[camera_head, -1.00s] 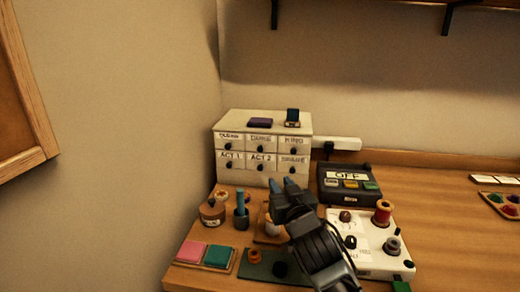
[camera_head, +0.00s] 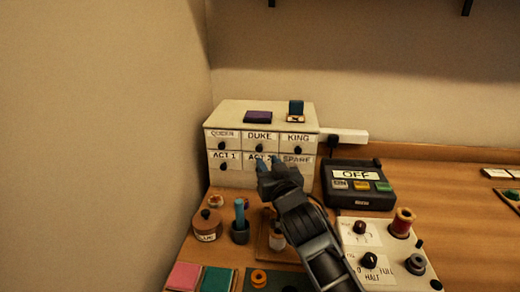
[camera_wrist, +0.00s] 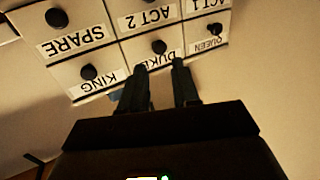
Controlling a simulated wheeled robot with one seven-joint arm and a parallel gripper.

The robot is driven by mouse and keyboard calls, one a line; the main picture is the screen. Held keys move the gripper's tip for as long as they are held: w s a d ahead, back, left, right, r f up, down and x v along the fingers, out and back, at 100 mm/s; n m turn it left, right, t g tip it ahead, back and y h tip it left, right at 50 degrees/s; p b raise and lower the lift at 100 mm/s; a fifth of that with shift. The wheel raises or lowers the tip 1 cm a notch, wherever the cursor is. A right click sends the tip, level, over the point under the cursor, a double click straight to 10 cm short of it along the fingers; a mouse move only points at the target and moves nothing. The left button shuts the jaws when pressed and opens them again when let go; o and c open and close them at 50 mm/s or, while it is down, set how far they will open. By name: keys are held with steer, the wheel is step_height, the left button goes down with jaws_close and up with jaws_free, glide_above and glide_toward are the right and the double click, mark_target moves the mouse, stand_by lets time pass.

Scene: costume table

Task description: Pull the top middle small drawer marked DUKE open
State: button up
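A white drawer cabinet (camera_head: 234,178) stands against the back wall with two rows of three small drawers, all shut. The DUKE drawer (camera_head: 270,144) is top middle, with a round black knob. In the wrist view the picture is upside down, and the DUKE drawer (camera_wrist: 172,47) with its knob (camera_wrist: 159,47) lies just beyond my fingertips. My gripper (camera_head: 267,161) is in front of the ACT 2 drawer (camera_head: 249,157) in the head view, partly hiding it. My gripper (camera_wrist: 161,66) has its two fingers apart with nothing between them, and they partly overlap the DUKE label.
A purple block (camera_head: 258,117) and a small blue item on a stand (camera_head: 296,110) sit on the cabinet top. A dark OFF box (camera_head: 358,188) stands to the right. A glue pot (camera_head: 207,225) and a grey cup (camera_head: 240,231) stand in front.

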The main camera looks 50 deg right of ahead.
mark_target(260, 149)
steer(key=p+x, duration=0.1)
steer(key=x, duration=0.5)
steer(key=shift+w+d+p, duration=0.2)
steer(key=shift+w+p, duration=0.15)
steer(key=shift+c, duration=0.2)
jaws_close()
